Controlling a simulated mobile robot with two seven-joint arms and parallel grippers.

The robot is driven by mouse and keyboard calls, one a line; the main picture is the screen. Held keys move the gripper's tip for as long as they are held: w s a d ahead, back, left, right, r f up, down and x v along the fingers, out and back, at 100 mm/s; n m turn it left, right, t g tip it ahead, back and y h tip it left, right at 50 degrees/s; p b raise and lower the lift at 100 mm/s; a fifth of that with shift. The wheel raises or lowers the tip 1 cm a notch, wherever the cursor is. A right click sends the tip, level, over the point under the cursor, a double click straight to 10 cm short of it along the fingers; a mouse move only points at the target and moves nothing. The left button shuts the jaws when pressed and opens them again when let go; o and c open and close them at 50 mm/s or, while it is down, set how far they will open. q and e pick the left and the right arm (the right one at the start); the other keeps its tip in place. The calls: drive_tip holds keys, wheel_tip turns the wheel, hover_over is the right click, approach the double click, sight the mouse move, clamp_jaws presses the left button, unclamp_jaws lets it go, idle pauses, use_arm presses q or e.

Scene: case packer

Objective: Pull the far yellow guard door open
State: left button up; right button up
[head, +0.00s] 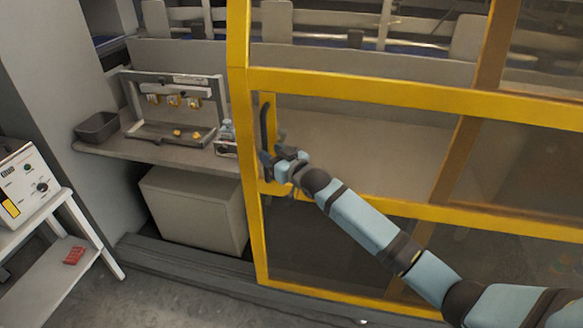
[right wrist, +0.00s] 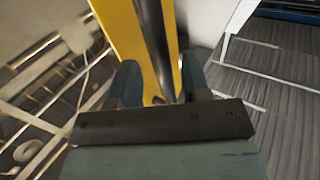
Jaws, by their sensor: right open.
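The yellow guard door (head: 400,95) has clear panels and fills the middle and right of the head view. I cannot tell whether it stands ajar. Its dark upright bar handle (head: 264,125) is near its left edge. My right gripper (head: 268,160) is at the lower part of the handle, its arm reaching in from the lower right. In the right wrist view the handle (right wrist: 155,45) runs between the two fingers of my right gripper (right wrist: 160,78), which is open around it. Whether a finger touches it is unclear. My left gripper is not in view.
Left of the door, a shelf (head: 190,158) carries a grey bin (head: 97,127) and a metal fixture (head: 175,108) with small yellow pieces. A pale box (head: 195,205) stands below. A white cart (head: 60,225) with a control unit (head: 30,185) is at far left. Floor is clear at lower left.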

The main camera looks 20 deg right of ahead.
use_arm(q)
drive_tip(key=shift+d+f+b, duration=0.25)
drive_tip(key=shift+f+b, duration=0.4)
drive_tip(key=shift+b, duration=0.1)
use_arm(e)
drive_tip(key=v, duration=1)
drive_tip(key=shift+s+d, duration=0.2)
drive_tip(key=shift+s, duration=0.1)
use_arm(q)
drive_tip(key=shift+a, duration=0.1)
